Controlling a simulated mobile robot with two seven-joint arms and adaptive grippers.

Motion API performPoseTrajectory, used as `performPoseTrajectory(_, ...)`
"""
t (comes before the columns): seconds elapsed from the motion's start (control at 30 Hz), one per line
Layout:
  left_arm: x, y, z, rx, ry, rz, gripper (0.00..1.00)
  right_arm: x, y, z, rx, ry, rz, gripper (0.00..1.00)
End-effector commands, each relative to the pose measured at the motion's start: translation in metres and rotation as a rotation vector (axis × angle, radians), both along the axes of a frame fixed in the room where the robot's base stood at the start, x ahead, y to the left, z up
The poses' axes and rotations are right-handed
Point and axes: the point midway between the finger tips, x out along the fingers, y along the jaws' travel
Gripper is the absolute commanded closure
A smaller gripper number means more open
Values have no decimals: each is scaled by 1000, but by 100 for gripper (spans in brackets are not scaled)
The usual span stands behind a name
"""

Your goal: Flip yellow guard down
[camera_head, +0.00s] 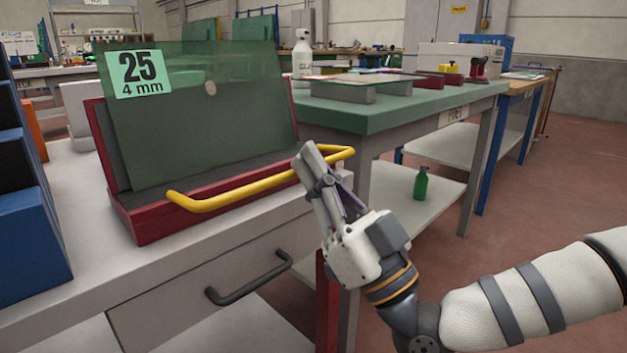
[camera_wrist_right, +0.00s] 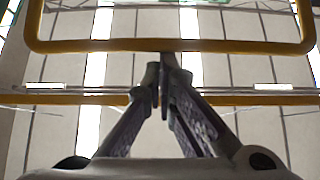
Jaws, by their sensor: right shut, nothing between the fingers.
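The yellow guard (camera_head: 245,190) is a bent tube across the front of a red rack (camera_head: 160,222). It stands out at about the rack's lower front edge in the head view. My right gripper (camera_head: 308,158) is at the guard's right part, with its fingers pointing up. In the right wrist view its shut, empty fingertips (camera_wrist_right: 165,68) meet just below the long yellow bar (camera_wrist_right: 110,46). The fingertips overlap the bar in the picture; I cannot tell whether they touch it. My left gripper is not in view.
A tinted glass pane (camera_head: 215,125) with a "25 4 mm" label (camera_head: 140,73) leans in the rack. Below is a drawer with a dark handle (camera_head: 248,280). A green-topped table (camera_head: 400,114) stands behind, with a white bottle (camera_head: 302,58). Blue bins (camera_head: 30,240) are at left.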

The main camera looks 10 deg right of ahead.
Motion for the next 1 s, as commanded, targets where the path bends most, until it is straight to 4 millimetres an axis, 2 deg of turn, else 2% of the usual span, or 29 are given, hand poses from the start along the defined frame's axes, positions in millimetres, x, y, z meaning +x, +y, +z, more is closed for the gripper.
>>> performPoseTrajectory(0.03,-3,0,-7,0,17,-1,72,1,0,-12,13,-14,2,100)
performPoseTrajectory(1.0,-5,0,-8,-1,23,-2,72,-2,-1,-25,33,-42,1,100)
